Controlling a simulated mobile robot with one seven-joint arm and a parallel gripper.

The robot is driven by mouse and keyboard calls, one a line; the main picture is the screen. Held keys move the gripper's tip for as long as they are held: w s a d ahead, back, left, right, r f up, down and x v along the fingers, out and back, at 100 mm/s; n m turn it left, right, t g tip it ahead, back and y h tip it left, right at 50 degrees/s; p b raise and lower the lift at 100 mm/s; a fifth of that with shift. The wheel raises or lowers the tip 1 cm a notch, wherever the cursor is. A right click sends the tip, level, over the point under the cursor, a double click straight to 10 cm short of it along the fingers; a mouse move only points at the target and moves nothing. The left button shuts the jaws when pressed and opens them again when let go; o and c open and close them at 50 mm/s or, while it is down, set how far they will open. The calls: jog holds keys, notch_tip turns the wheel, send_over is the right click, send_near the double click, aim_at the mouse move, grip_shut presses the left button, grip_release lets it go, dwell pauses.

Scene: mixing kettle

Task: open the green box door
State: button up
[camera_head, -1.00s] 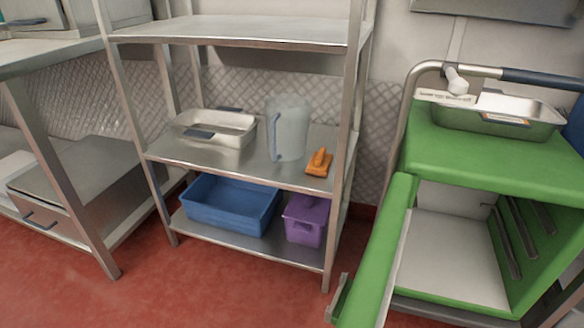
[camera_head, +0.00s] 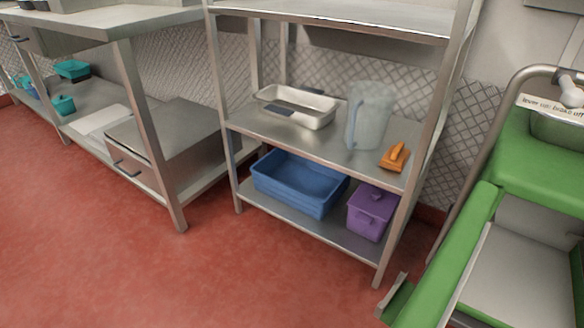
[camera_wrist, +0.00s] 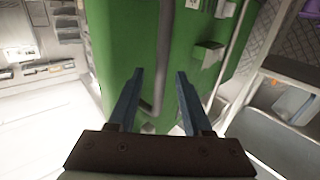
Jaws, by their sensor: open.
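The green box (camera_head: 545,165) stands at the right edge of the head view, partly cut off. Its green door (camera_head: 450,262) stands swung out from the front, and the pale interior (camera_head: 525,265) shows behind it. A metal latch piece (camera_head: 392,296) sticks out at the door's lower left. In the wrist view a green panel (camera_wrist: 118,45) fills the middle, with a grey vertical bar (camera_wrist: 164,50) and a green bracket (camera_wrist: 207,54) on it. My gripper (camera_wrist: 158,76) is open, its two blue fingers spread in front of the panel. Whether they touch it I cannot tell.
A steel shelf unit (camera_head: 285,214) stands left of the box, holding a steel pan (camera_head: 297,106), a clear jug (camera_head: 369,117), an orange item (camera_head: 394,157), a blue bin (camera_head: 298,183) and a purple box (camera_head: 371,212). The red floor (camera_head: 270,280) in front is clear.

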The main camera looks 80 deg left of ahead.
jog(key=s, duration=1)
jog(key=shift+p, duration=0.4)
jog(key=shift+s, duration=0.1)
